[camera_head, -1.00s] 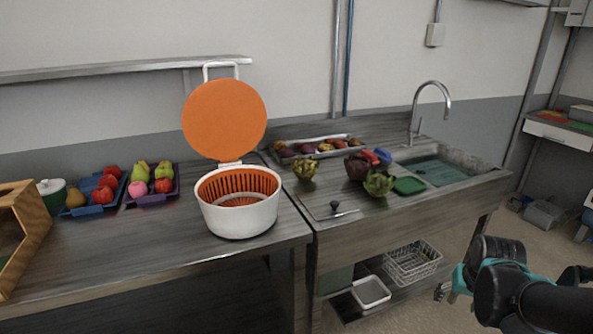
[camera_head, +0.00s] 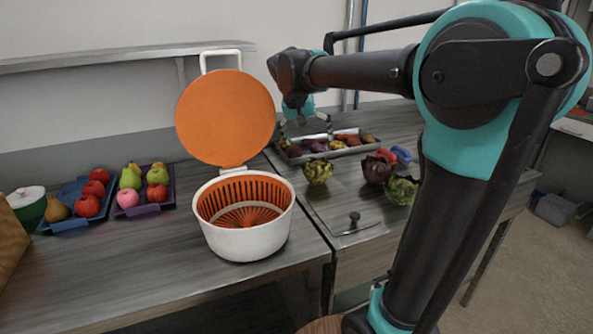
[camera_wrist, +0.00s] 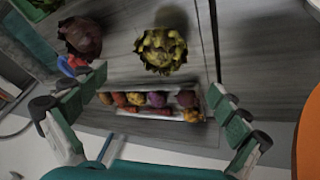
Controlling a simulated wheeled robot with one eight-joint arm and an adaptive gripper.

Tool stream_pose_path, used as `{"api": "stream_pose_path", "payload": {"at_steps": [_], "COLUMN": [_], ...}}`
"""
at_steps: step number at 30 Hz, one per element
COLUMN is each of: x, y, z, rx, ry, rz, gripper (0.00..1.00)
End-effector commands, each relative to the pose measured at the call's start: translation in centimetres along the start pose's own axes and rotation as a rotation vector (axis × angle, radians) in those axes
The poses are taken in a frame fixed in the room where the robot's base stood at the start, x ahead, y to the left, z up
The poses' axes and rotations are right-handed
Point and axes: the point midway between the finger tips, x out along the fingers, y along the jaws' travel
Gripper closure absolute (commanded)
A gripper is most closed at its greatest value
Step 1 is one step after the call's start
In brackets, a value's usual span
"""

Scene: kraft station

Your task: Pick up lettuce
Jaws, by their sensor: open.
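Two green leafy heads that look like lettuce or artichokes stand on the counter right of the spinner. The left head (camera_head: 318,171) shows in the wrist view as a yellow-green head (camera_wrist: 162,50). The right green head (camera_head: 401,191) is partly hidden behind my arm. A dark purple head (camera_head: 377,169) stands between them and also shows in the wrist view (camera_wrist: 80,38). My gripper (camera_head: 306,127) is open and empty, above the counter behind the left head. In the wrist view, my spread fingers (camera_wrist: 157,88) frame a vegetable tray, with the yellow-green head beyond.
A white salad spinner (camera_head: 245,240) with orange basket and raised orange lid (camera_head: 226,118) stands left of the heads. The vegetable tray (camera_head: 290,158) lies behind them. Fruit trays (camera_head: 80,222) are far left.

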Motion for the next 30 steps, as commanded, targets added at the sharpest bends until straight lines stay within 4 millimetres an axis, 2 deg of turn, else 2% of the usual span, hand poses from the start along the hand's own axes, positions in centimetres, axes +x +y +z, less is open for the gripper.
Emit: {"api": "stream_pose_path", "payload": {"at_steps": [15,19,26,30], "x": [9.4,11.1,12.4,14.2], "y": [0.0,0.0,-0.2,-0.7], "z": [-0.1,-0.1,-0.2,-0.7], "rx": [0.001,0.001,0.000,0.000], "ry": [0.000,0.000,0.000,0.000], "rz": [0.001,0.000,0.000,0.000], "gripper": [0.01,0.01,0.01,0.01]}}
